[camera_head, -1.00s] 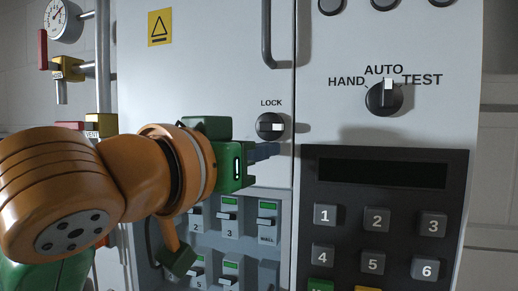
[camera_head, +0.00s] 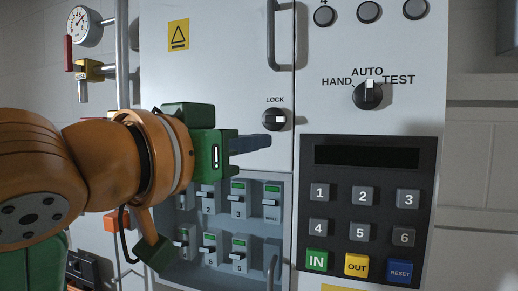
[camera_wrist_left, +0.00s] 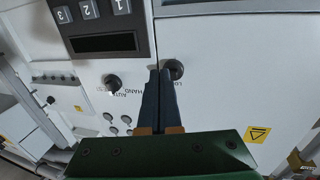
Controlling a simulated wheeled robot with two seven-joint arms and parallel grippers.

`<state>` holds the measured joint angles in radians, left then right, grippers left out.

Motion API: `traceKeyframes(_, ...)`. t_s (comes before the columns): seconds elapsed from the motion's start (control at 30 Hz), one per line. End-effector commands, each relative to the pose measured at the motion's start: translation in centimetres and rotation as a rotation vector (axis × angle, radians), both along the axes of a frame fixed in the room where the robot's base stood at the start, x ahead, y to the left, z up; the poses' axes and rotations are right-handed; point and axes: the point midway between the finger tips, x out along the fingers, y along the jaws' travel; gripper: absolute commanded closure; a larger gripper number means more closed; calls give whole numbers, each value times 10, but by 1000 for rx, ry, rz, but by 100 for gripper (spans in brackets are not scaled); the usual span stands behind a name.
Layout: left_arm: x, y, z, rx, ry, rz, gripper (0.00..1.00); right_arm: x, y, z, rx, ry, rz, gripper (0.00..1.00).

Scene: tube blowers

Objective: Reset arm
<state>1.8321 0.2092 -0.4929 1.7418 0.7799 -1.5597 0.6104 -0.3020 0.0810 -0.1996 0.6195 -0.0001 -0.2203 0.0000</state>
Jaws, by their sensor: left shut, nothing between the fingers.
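My left gripper (camera_head: 252,142) is a green block with dark blue-grey fingers, in front of the grey cabinet door (camera_head: 222,70). Its fingers are shut with nothing between them and point right, just below the LOCK knob (camera_head: 274,120). In the left wrist view the closed fingers (camera_wrist_left: 158,84) end close to the LOCK knob (camera_wrist_left: 173,69); I cannot tell whether they touch it. My orange left arm comes in from the left. My right gripper is not in view.
Right of the door are the HAND/AUTO/TEST selector (camera_head: 368,95), its handle at AUTO, and a keypad (camera_head: 369,210) with a dark display. Below the gripper is a recess of numbered switches (camera_head: 238,205). A pressure gauge (camera_head: 84,27) and pipes stand at the left.

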Motion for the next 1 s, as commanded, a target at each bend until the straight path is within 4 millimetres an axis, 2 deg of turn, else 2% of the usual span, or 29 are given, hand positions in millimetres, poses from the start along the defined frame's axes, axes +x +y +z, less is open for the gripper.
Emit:
traceKeyframes(0.03, -8, 2, -4, 0, -4, 1, 100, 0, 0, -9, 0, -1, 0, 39)
traceKeyframes(0.2, -37, 12, -4, -1, -5, 0, 100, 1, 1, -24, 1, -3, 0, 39)
traceKeyframes(0.4, -63, 20, -2, 0, -2, 0, 100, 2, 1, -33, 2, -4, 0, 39)
traceKeyframes(0.53, -64, 21, -2, 2, 3, 1, 100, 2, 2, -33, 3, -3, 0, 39)
traceKeyframes(0.63, -44, 22, -21, 4, 42, 6, 100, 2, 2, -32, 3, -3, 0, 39)
traceKeyframes(0.67, -32, 23, -34, 5, 67, 9, 100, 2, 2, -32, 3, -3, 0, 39)
traceKeyframes(0.77, 17, 28, -101, 15, 182, 30, 100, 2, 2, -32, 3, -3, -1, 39)
traceKeyframes(0.8, 34, 32, -134, 20, 232, 43, 100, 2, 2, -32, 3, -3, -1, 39)
traceKeyframes(0.87, 53, 38, -188, 30, 310, 65, 100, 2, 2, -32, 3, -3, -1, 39)
traceKeyframes(0.9, 62, 43, -226, 38, 365, 83, 100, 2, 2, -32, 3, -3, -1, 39)
traceKeyframes(0.97, 67, 51, -285, 54, 449, 110, 100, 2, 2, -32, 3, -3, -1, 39)
traceKeyframes(1.0, 66, 57, -326, 69, 508, 131, 100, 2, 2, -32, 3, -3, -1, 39)
